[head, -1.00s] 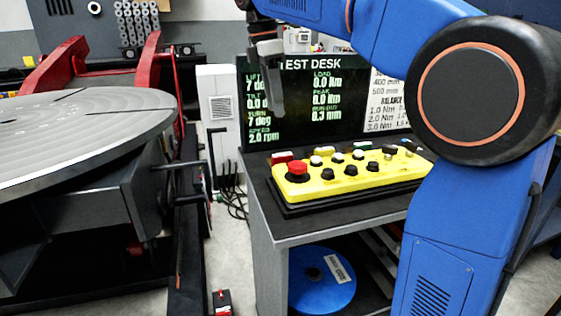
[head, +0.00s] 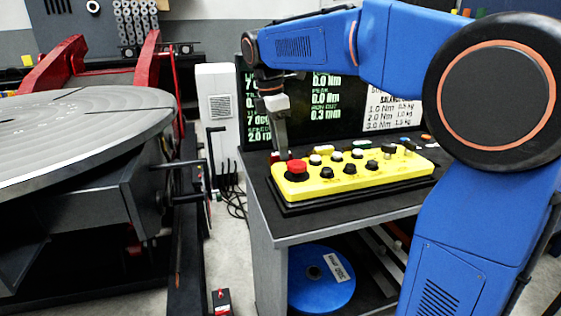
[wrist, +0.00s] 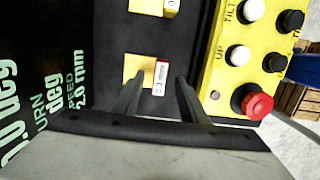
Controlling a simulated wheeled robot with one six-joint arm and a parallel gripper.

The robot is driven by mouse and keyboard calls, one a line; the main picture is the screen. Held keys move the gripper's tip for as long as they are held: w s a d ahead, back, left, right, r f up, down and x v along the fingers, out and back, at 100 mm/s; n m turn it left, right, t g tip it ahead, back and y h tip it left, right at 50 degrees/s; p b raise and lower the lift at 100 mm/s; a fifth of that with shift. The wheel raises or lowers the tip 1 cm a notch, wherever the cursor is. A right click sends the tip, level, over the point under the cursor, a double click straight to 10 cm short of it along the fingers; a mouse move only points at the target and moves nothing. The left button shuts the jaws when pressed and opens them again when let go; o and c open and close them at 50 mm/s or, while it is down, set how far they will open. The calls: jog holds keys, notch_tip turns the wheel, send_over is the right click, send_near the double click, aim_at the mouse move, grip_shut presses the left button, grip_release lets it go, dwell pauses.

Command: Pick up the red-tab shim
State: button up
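The red-tab shim (wrist: 161,75) lies on the dark desk top, with a white label reading 0.3 mm and a thin red edge beside a yellow block (wrist: 136,68). It also shows in the head view (head: 275,156), partly hidden behind my gripper (head: 283,152). In the wrist view my gripper (wrist: 160,84) is open, one finger on each side of the shim's labelled end. Gaps show between the fingers and the label. I cannot tell how far the fingertips are above the desk.
A yellow control box (head: 350,180) with a red mushroom button (head: 297,167) stands close by. Other shims, including a yellow-tab one (head: 323,150) and a green one (head: 362,144), lie behind it. The display screen (head: 310,112) rises at the back. The round positioner table (head: 80,125) is at left.

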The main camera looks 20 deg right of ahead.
jog(key=shift+d+f, duration=0.1)
jog(key=shift+f, duration=0.4)
grip_shut()
jog(key=shift+r, duration=0.1)
